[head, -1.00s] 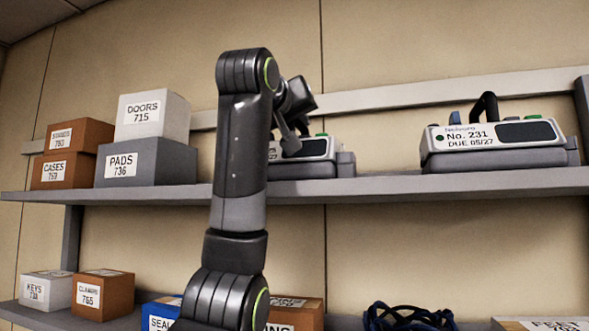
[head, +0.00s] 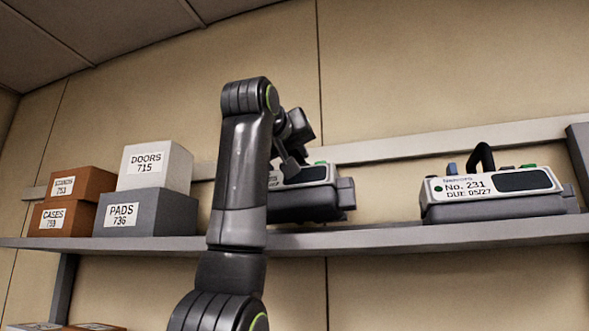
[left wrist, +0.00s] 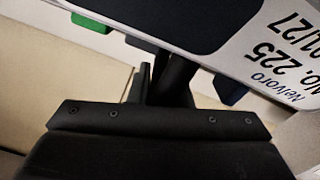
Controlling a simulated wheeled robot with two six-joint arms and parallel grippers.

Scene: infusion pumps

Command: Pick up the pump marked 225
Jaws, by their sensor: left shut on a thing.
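The pump marked 225 (head: 318,207) is in the head view, partly hidden behind my left arm. It has a grey body, a pale face and a dark screen, and appears a little above the upper shelf. In the left wrist view the pump (left wrist: 265,60) shows upside down, with its label "No. 225", a dark screen and a green part. My left gripper (head: 291,170) is at the pump's top, shut on its dark handle (left wrist: 180,78). The fingertips are mostly hidden in the head view. My right gripper is not in view.
Another pump, marked 231 (head: 495,197), stands on the upper shelf (head: 390,241) to the right, with a clear gap between. Boxes marked DOORS (head: 170,180), PADS (head: 165,213) and CASES (head: 80,219) stand at the left. A rail (head: 400,143) runs along the wall behind.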

